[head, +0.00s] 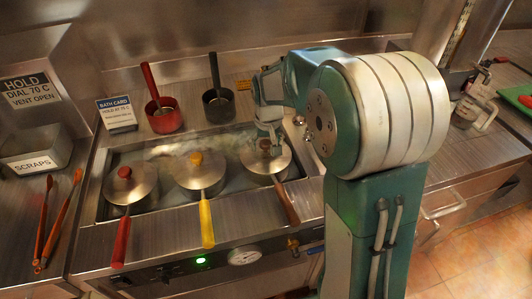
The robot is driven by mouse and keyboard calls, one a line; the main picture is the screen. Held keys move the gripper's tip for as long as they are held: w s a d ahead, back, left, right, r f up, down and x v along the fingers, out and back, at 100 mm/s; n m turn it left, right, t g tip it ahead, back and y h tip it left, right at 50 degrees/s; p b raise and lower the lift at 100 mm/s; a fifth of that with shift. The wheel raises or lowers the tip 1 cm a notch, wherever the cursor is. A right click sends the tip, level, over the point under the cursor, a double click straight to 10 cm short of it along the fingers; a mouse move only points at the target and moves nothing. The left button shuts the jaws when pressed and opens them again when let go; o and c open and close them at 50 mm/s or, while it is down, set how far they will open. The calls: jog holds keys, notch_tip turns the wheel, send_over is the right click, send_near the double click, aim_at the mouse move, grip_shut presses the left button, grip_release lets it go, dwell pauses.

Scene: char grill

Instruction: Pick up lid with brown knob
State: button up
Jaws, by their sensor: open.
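The lid with the brown knob (265,162) sits on the rightmost of three pans in the steaming bath. That pan has a brown handle (285,201) pointing to the front. My gripper (268,143) is open and points down right at this lid's knob. The fingers largely hide the knob, and I cannot tell whether they touch it. The middle lid (198,173) has a yellow knob, and the left lid (128,186) has a red knob.
The red handle (121,238) and yellow handle (207,222) stick out over the front edge. A red pot (164,118) and a dark pot (219,108) stand behind the bath, near a bath card (117,114). Orange tongs (56,222) and a scraps bin (36,150) are left.

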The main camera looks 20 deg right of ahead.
jog(key=shift+a, duration=0.2)
grip_shut()
